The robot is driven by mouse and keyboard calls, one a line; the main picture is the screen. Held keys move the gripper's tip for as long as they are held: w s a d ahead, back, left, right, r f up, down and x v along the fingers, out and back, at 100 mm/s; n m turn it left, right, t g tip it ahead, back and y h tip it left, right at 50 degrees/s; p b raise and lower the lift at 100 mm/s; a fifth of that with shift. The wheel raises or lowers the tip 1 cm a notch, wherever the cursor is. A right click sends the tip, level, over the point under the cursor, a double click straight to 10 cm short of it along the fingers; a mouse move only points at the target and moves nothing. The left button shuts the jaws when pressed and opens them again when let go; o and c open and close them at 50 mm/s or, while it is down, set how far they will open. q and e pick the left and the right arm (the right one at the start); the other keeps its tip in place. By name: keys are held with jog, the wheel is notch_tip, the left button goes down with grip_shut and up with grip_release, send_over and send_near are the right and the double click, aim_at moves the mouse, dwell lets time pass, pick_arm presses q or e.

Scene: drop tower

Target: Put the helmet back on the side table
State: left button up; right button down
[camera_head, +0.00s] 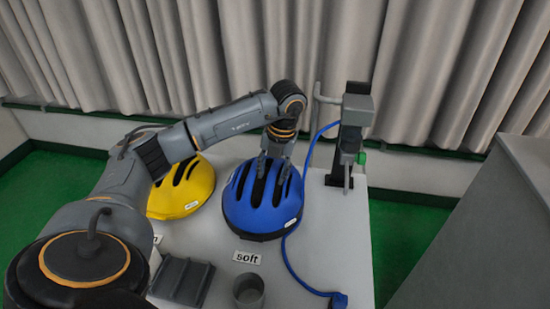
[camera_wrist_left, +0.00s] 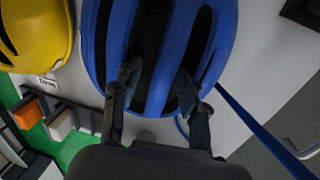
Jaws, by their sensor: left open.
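A blue helmet (camera_head: 257,211) sits on a light grey table (camera_head: 331,250), behind a label reading "soft" (camera_head: 247,258). A yellow helmet (camera_head: 181,191) sits to its left, partly behind my left arm. My left gripper (camera_head: 273,172) points down at the top of the blue helmet, with its fingers apart over the vents. In the left wrist view, the open fingers (camera_wrist_left: 158,92) lie over the blue helmet (camera_wrist_left: 208,48). I cannot tell whether they touch the shell. The yellow helmet (camera_wrist_left: 38,35) shows at the upper left there. My right gripper is not in view.
A dark upright stand (camera_head: 350,135) with a blue cable (camera_head: 290,266) is right of the blue helmet. A grey ribbed block (camera_head: 181,281) and a grey cup (camera_head: 249,290) lie near the front. A grey cabinet (camera_head: 480,230) stands at the right. Curtains hang behind.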

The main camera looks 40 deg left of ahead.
pick_arm(q)
notch_tip(320, 180, up, 11)
jog(key=d+p, duration=0.1)
jog(key=shift+w+d+r, duration=0.2)
jog(key=shift+w+d, duration=0.15)
jog(key=shift+w, duration=0.05)
